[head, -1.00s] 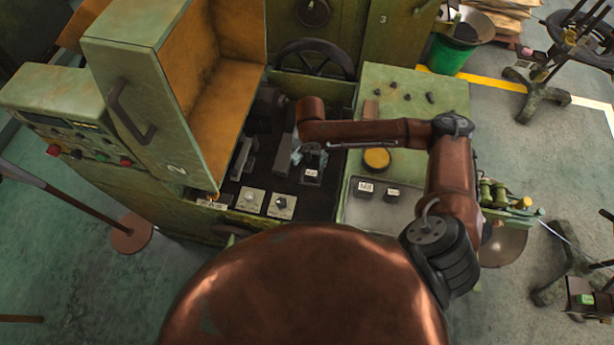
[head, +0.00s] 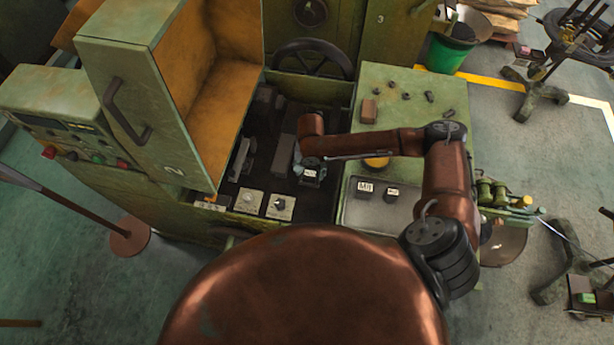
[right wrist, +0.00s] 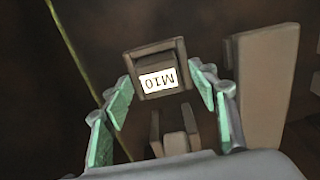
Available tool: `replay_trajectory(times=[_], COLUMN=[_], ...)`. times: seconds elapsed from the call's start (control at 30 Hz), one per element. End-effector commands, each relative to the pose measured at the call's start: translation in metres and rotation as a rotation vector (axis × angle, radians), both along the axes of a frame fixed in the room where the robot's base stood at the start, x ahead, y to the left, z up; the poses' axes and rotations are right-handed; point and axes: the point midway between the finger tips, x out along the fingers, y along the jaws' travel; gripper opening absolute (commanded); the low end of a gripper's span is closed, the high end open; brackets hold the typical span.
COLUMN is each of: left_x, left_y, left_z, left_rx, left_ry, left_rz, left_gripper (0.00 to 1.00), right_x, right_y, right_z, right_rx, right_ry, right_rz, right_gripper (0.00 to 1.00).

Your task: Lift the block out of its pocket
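The block (right wrist: 152,63) is dark, with a white label reading M10 upside down in the right wrist view. It sits inside a squarish grey-brown pocket (right wrist: 178,49). In the head view the block's label (head: 310,173) shows just below my right gripper (head: 308,163). In the right wrist view my right gripper (right wrist: 163,97) is open, its pale green finger pads on either side of the block and apart from it, a little short of it. How far the block stands above the pocket rim is hard to tell. My left gripper is not in view.
The green machine's cover (head: 150,100) stands open left of the work bay. Two dark labelled blocks (head: 364,189) (head: 391,195) lie on a grey tray (head: 370,215) to the right. A yellow round cap (head: 377,163) is partly behind my arm. Dark bars stand left of the gripper.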

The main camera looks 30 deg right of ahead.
Motion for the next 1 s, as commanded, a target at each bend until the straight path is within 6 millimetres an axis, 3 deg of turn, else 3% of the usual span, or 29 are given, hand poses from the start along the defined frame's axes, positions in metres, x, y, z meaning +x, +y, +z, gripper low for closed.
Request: replay_trajectory(times=[0.73,1.0], left_x=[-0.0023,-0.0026], left_y=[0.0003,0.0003], left_z=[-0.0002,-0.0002], left_rx=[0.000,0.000], left_ry=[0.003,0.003], left_rz=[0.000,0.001], left_gripper=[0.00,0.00], right_x=[0.0003,0.0013], right_y=[0.0001,0.0004], right_z=[0.0004,0.0014], right_rx=[0.001,0.001], right_ry=[-0.001,-0.003], right_rz=[0.000,0.000], right_gripper=[0.01,0.00])
